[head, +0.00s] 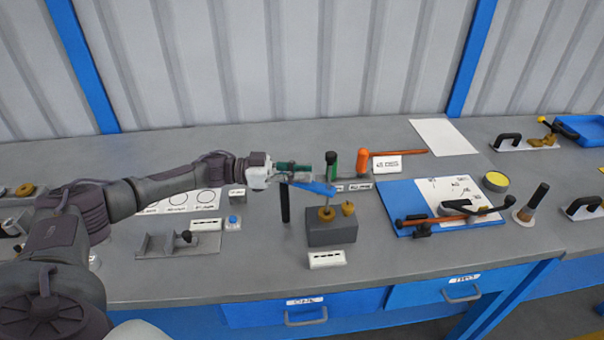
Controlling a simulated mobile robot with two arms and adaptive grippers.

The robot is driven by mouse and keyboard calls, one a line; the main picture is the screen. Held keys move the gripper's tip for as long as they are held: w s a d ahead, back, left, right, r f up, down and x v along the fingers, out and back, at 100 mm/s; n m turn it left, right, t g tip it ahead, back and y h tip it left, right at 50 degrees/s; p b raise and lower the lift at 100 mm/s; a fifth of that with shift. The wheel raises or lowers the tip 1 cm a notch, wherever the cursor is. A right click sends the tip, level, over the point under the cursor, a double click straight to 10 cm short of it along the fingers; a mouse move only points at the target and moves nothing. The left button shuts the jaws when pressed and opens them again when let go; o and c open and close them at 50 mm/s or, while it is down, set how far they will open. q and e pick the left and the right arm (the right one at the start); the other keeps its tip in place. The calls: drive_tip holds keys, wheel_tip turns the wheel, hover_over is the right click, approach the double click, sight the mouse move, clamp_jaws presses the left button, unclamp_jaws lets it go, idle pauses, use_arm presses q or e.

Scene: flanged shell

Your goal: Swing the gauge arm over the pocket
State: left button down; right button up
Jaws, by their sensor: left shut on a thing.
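A blue bar, which looks like the gauge arm (318,188), lies about level above a grey block (333,234) near the middle of the bench. Under it a brass post (327,213) stands on the block, with a second brass piece (348,208) to its right. My left gripper (302,170) reaches in from the left and is shut at the blue bar's left part; its fingertips partly hide the contact. A black rod (285,203) hangs upright below the bar's left end. I cannot make out the pocket clearly. My right gripper is not in view.
A green cylinder (333,163) and an orange one (362,162) stand just behind the block. A white label (327,259) stands in front. A blue board (394,199) with a red-and-black tool lies right. A grey fixture (165,243) is left. Bare bench lies front left.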

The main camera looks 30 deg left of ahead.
use_arm(q)
drive_tip(key=shift+f, duration=0.1)
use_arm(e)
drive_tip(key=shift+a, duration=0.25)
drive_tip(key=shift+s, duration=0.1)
use_arm(q)
drive_tip(key=c, duration=1)
unclamp_jaws()
drive_tip(key=shift+s, duration=0.1)
drive_tip(key=shift+c, duration=0.2)
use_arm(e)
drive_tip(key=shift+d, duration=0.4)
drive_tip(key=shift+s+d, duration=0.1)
use_arm(q)
drive_tip(key=v, duration=1.2)
